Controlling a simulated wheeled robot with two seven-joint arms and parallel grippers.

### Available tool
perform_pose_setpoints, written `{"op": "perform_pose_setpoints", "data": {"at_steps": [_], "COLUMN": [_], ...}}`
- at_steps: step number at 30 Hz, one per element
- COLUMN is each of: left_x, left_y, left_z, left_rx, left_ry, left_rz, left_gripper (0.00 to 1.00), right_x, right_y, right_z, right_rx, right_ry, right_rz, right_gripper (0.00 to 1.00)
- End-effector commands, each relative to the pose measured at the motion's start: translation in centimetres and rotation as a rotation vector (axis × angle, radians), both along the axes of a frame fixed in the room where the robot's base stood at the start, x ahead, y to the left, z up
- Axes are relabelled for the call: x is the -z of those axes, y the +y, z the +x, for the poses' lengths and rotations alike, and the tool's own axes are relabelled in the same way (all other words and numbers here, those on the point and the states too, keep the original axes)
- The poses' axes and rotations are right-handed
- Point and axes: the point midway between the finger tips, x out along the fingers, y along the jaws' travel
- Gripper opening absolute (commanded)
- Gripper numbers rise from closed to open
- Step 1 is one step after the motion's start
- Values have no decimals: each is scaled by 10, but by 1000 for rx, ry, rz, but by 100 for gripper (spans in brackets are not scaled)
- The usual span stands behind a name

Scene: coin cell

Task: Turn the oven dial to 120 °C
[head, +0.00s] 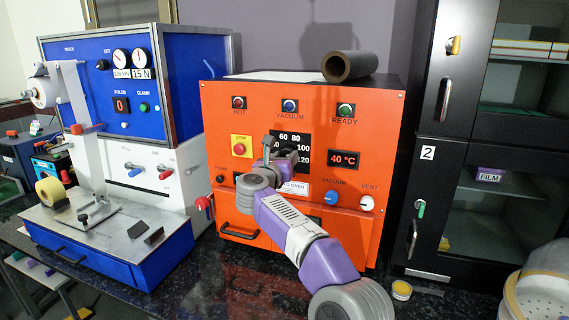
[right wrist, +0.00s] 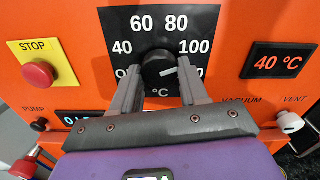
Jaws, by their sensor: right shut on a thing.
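The orange oven (head: 225,110) stands on the dark bench. Its black dial (right wrist: 157,66) sits in a black scale panel (right wrist: 117,20) printed 40, 60, 80 and 100. The oven display (head: 343,160) reads 40 °C, also in the right wrist view (right wrist: 279,61). My right gripper (right wrist: 160,82) is shut on the dial, one finger on each side. In the head view my right gripper (head: 272,150) hides the dial and part of the scale. The 120 is partly visible there. My left gripper is not in view.
A red stop button (right wrist: 38,74) is left of the dial. Vacuum (head: 331,197) and vent (head: 367,203) knobs are at lower right. A dark roll (head: 350,66) lies on the oven. A blue-and-white machine (head: 190,80) stands left, a black cabinet (head: 428,150) right.

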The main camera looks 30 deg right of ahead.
Motion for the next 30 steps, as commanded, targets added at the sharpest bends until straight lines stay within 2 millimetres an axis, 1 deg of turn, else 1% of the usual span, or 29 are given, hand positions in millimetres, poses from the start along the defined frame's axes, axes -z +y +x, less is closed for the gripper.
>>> {"op": "perform_pose_setpoints", "data": {"at_steps": [18, 24, 30], "left_x": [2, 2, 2], "left_y": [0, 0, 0], "left_z": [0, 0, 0], "left_rx": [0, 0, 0], "left_ry": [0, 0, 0], "left_rz": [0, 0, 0], "left_gripper": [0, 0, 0], "right_x": [0, 0, 0], "right_y": [0, 0, 0], "right_z": [1, 1, 1], "right_rx": [0, 0, 1], "right_ry": [-420, -511, -568], "right_rz": [358, 438, 486], "right_gripper": [13, 13, 13]}}
